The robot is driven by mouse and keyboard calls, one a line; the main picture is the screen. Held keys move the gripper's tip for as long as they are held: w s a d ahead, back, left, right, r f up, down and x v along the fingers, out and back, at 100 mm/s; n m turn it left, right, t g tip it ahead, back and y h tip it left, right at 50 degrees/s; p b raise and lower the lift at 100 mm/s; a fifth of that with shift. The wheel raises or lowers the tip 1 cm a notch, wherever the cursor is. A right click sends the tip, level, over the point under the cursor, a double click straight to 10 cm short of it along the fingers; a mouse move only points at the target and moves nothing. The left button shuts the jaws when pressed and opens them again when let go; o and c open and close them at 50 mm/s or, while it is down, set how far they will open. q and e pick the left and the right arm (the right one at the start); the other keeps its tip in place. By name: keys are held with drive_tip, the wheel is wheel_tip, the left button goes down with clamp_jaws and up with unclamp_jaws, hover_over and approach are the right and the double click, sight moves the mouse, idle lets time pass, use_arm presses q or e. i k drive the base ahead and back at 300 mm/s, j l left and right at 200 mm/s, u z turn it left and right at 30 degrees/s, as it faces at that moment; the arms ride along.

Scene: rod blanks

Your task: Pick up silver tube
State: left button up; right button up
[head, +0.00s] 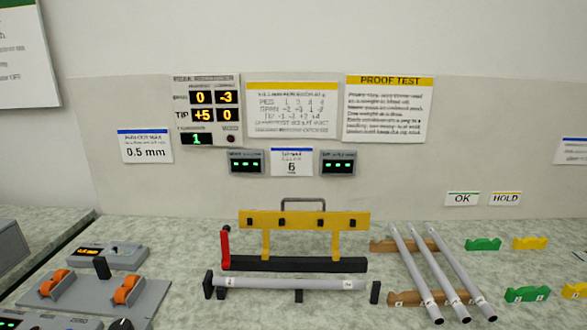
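Three silver tubes lie side by side on a wooden rack on the right: a left tube (409,268), a middle tube (434,268) and a right tube (459,268). They slant towards the front, their near ends showing open, dark bores. Another silver tube (290,283) lies crosswise in front of the yellow and black fixture, between dark end pieces. It has a small white label near its right end. I cannot tell which tube the task means. Neither of my grippers is in view.
The yellow fixture (304,219) with a handle and red lever (225,246) stands behind the crosswise tube. A grey device with orange rollers (127,288) is at left. Green (483,244) and yellow (529,243) blocks sit right of the rack (404,298). Displays and signs hang behind.

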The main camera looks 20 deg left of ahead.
sight(218, 281)
drive_tip(key=j+u, duration=0.45)
drive_tip(key=i+j+u, duration=0.15)
drive_tip(key=u, duration=0.35)
drive_tip(key=j, duration=0.1)
